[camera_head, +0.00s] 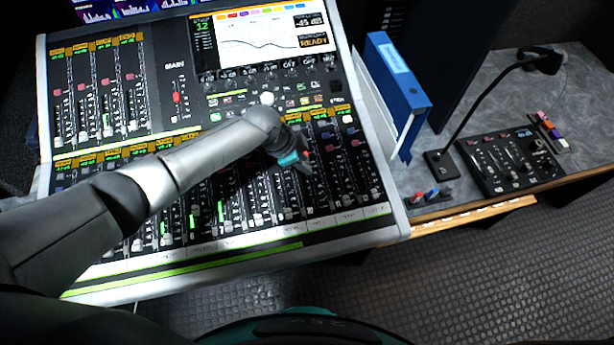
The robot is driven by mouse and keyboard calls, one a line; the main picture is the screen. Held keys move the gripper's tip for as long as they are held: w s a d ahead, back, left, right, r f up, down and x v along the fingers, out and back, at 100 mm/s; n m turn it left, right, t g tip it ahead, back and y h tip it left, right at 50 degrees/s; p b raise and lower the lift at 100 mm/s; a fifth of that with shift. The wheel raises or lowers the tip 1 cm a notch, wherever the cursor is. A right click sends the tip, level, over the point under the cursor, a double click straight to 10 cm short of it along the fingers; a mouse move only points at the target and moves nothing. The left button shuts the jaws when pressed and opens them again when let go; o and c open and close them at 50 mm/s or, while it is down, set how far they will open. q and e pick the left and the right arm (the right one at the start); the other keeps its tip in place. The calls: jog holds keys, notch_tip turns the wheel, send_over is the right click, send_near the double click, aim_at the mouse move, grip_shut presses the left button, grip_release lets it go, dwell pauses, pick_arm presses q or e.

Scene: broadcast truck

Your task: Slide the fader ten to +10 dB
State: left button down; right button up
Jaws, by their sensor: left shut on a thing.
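The mixing console (375,222) fills the middle of the view, its lower bank lined with fader strips. My left arm reaches across it from the left. My left gripper (305,165) is at the right part of the lower bank, pointing down at the upper part of a fader track, and is shut on a fader cap there. The cap is hidden by the fingers, and the strip's number is too small to read. My right gripper is out of view.
A blue binder (400,85) stands just right of the console. A gooseneck lamp (490,105) and a small black control box (508,160) are on the grey side desk (450,192).

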pick_arm(q)
jog(key=shift+w+a, duration=0.15)
jog(key=shift+w, duration=0.05)
jog(key=c, duration=0.6)
grip_release()
jog(key=shift+c, duration=0.2)
